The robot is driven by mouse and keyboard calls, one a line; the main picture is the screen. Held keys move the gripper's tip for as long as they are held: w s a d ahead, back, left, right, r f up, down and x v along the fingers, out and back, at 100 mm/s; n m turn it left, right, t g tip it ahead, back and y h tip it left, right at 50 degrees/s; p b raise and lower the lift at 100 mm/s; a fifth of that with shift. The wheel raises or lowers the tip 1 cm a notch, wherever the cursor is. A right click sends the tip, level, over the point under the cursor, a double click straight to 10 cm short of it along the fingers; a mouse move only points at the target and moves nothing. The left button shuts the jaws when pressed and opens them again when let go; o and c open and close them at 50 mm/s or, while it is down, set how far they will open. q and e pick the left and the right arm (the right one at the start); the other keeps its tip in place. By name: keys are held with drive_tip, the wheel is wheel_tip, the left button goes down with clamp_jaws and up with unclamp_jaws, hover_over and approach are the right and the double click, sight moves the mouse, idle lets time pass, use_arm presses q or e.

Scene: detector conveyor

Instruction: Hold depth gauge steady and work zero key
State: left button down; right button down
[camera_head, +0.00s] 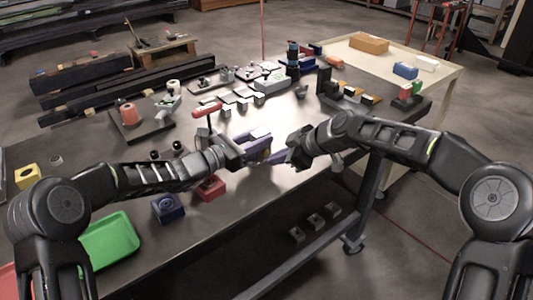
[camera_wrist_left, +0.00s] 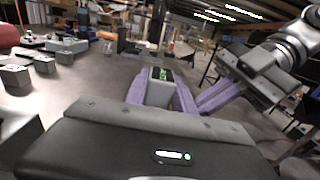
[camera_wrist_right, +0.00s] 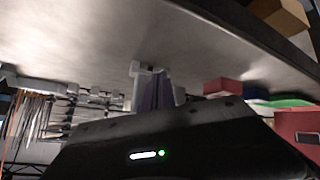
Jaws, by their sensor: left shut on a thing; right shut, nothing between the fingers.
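The depth gauge (camera_wrist_left: 160,88) is a small grey block with a dark screen showing green marks, seen in the left wrist view. My left gripper (camera_head: 264,147) is shut on it, with a purple finger on each side, above the front part of the table. My right gripper (camera_head: 274,160) is shut and empty, its purple fingertips close to the gauge; they also show in the left wrist view (camera_wrist_left: 205,100). In the right wrist view, the right fingers (camera_wrist_right: 155,92) point at a pale block, partly hidden behind them. I cannot tell whether they touch the gauge or its zero key.
The dark table (camera_head: 120,167) holds a green tray (camera_head: 108,240), a blue block (camera_head: 167,208), a red block (camera_head: 210,187) and several small grey blocks behind the grippers. A cream cart (camera_head: 440,78) stands at the back right. Open floor lies in front.

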drive_tip(key=shift+w+a, duration=0.1)
drive_tip(key=shift+w, duration=0.05)
drive_tip(key=shift+w+a, duration=0.15)
drive_tip(key=shift+w, duration=0.05)
drive_tip(key=shift+w+a, duration=0.25)
drive_tip(key=shift+w, duration=0.05)
idle(0.8)
drive_tip(key=shift+s+d, duration=0.5)
drive_tip(key=shift+s, duration=0.15)
idle(0.4)
drive_tip(key=shift+s+d, duration=0.75)
drive_tip(key=shift+s, duration=0.3)
drive_tip(key=shift+s+d, duration=0.7)
drive_tip(key=shift+s, duration=0.3)
use_arm(q)
drive_tip(key=c, duration=1)
unclamp_jaws()
